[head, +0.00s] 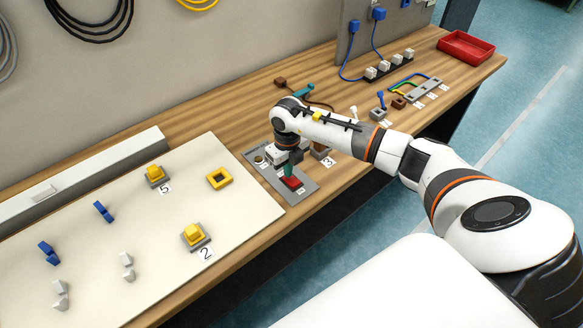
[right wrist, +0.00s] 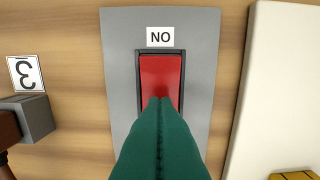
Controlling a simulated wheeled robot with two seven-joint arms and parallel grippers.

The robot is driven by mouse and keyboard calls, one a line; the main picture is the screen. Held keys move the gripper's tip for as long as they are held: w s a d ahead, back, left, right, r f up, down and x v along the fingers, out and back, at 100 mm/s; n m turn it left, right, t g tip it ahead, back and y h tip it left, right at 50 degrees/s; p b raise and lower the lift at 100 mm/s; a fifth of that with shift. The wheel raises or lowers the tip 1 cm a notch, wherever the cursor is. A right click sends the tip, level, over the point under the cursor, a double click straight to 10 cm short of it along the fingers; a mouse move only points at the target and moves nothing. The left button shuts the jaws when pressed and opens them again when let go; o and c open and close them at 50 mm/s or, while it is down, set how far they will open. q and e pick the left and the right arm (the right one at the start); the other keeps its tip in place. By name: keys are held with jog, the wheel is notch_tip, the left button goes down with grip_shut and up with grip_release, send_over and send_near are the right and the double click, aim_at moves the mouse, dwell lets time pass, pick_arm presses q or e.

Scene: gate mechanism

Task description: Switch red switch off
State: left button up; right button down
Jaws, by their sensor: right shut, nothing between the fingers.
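The red switch (head: 291,183) is a rectangular rocker in a dark frame on a grey plate at the bench's front edge. In the right wrist view the red switch (right wrist: 160,72) is in the middle, with a label (right wrist: 160,37) above it that reads ON upside down. My right gripper (head: 288,172) points down at the switch. Its green fingers are shut together and empty, and in the right wrist view the fingertips (right wrist: 160,102) cover the lower part of the rocker. I cannot tell whether they touch it. My left gripper is not in view.
A cream board (head: 95,235) with yellow and blue pieces lies left of the switch plate. A brown-and-grey block (right wrist: 30,118) with a label 3 stands beside it. Small grey fixtures and cables are farther right, with a red tray (head: 466,46) at the far end.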

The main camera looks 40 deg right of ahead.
notch_tip(320, 180, up, 6)
jog(key=p, duration=0.4)
jog(key=shift+r, duration=0.25)
jog(key=shift+a, duration=0.1)
